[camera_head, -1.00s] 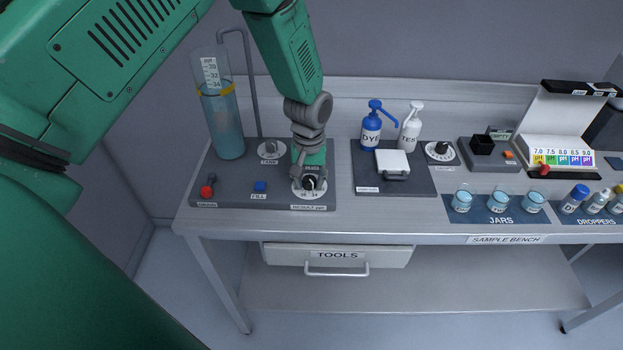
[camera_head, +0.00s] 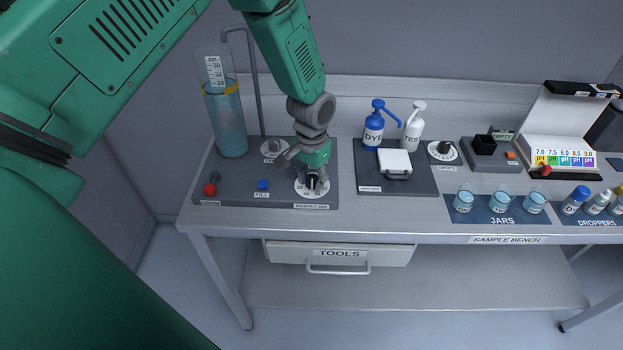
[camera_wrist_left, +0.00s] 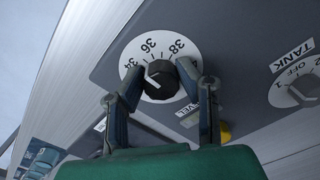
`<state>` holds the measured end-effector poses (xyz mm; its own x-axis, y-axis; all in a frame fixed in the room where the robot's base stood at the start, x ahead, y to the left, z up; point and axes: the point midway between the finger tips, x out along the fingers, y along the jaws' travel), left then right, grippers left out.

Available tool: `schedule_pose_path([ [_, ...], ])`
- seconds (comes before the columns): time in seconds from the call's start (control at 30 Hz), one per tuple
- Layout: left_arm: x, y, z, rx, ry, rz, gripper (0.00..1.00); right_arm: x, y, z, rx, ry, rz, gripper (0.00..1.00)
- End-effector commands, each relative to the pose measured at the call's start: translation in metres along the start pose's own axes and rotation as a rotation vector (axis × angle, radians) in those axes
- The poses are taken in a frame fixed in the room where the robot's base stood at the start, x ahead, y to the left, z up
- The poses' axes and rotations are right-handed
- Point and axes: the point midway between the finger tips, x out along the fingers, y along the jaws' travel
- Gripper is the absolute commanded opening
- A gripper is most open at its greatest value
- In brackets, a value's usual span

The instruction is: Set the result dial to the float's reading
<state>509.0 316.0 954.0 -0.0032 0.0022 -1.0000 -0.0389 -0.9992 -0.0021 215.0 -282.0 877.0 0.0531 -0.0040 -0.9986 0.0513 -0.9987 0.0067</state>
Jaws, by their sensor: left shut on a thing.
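The result dial (camera_head: 312,190) is a white numbered disc with a black knob at the front right of the grey panel. In the left wrist view the dial (camera_wrist_left: 136,57) shows 34, 36 and 38, and the knob's (camera_wrist_left: 163,80) white mark points left, near the 34 side. My left gripper (camera_head: 312,180) is shut on the knob; its fingers (camera_wrist_left: 158,92) stand on either side of it. The clear tube (camera_head: 229,125) holds blue liquid. The yellow float (camera_head: 220,90) sits just below the 34 mark on its scale (camera_head: 215,72). My right gripper is out of view.
The tank dial (camera_head: 275,148), a red-knobbed lever (camera_head: 210,189) and the blue fill button (camera_head: 263,185) share the panel. Dye (camera_head: 373,127) and test (camera_head: 413,128) bottles stand to the right. Jars (camera_head: 498,203) sit farther right. The tools drawer (camera_head: 338,254) is shut.

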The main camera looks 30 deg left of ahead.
Motion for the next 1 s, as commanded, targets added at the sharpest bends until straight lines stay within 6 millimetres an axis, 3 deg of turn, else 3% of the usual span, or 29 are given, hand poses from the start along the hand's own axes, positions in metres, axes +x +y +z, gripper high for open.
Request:
schedule_pose_path([
  [0.03, -0.003, -0.001, -0.007, 0.002, 0.019, -0.001, 0.01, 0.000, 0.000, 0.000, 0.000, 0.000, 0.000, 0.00],
  [0.33, -0.003, 0.000, -0.007, 0.002, 0.020, 0.000, 0.01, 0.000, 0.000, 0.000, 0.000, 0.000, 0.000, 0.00],
  [0.37, -0.003, 0.000, -0.007, 0.002, 0.020, 0.000, 0.33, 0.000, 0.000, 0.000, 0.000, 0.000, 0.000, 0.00],
  [0.4, -0.003, 0.000, -0.007, 0.002, 0.019, 0.000, 0.47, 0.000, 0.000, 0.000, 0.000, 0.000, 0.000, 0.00],
  [0.43, -0.003, 0.000, -0.006, 0.002, 0.017, 0.000, 0.49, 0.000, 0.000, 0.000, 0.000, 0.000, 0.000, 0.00],
  [0.77, -0.004, 0.000, -0.001, 0.001, 0.011, 0.001, 0.49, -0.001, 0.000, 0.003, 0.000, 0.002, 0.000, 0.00],
  [1.0, -0.038, 0.000, -0.003, 0.001, 0.013, 0.001, 0.49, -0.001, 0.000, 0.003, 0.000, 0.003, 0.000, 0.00],
])
